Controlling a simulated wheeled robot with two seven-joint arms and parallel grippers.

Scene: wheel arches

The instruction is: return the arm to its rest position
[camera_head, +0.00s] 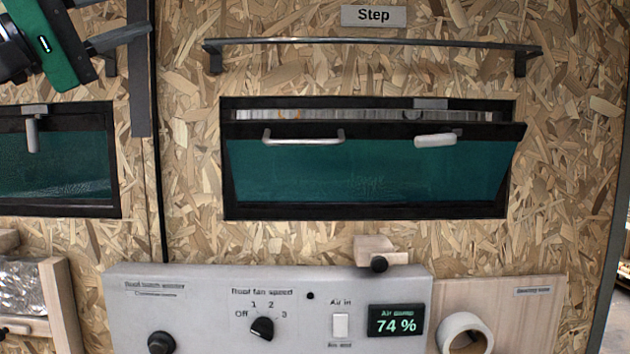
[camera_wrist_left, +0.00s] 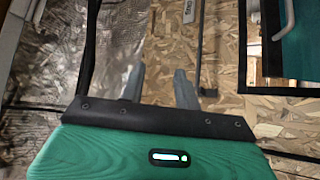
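My left gripper (camera_head: 126,16) is at the top left of the head view, raised in front of the chipboard wall. Its green body shows there, partly cut off by the picture edge. In the left wrist view the gripper (camera_wrist_left: 160,72) shows two grey fingers standing apart, with nothing between them. It is open and empty. My right gripper is in neither view.
A dark-framed window with a teal pane (camera_head: 360,172) leans outward at its top. A dark rail (camera_head: 370,41) runs above it, under a "Step" label (camera_head: 374,15). A grey control panel (camera_head: 210,295) stands below, beside a white roll (camera_head: 464,333).

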